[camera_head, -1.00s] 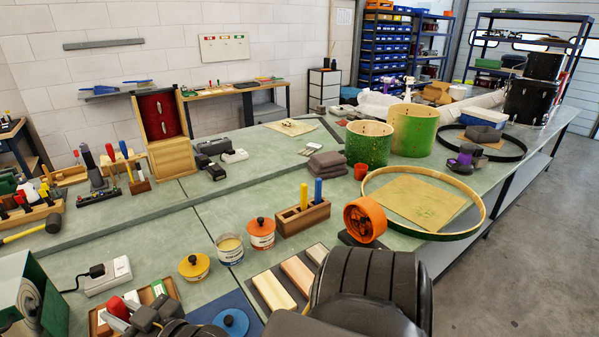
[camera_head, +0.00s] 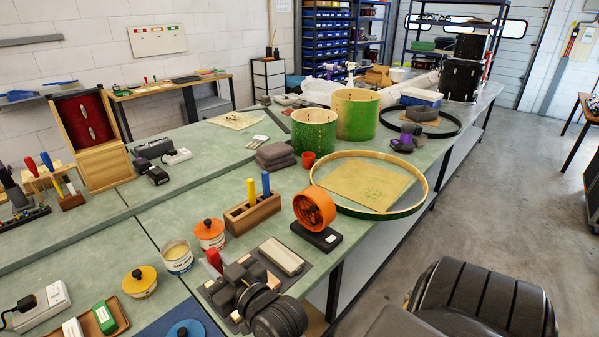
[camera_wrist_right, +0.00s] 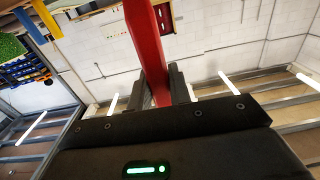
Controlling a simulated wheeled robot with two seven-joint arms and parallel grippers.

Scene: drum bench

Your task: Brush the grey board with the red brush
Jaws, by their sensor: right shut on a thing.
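My right gripper (camera_head: 234,279) is shut on the red brush (camera_head: 213,259), whose red handle sticks up at the gripper's left side. In the right wrist view the red handle (camera_wrist_right: 147,45) stands between the two fingers. The brush's bristle end is hidden. The grey board (camera_head: 281,256), a pale flat strip, lies on a dark mat (camera_head: 310,268) near the bench's front edge, right of the gripper. The gripper is over the mat's left part and hides most of the other boards there. I cannot tell whether the brush touches anything. My left gripper is not in view.
A wooden block with yellow and blue handles (camera_head: 252,217) stands behind the mat. An orange round device (camera_head: 315,210) stands to its right. Tins (camera_head: 177,257) stand to the left, with an orange-lidded one (camera_head: 209,234) behind. A large hoop (camera_head: 424,184) lies further right.

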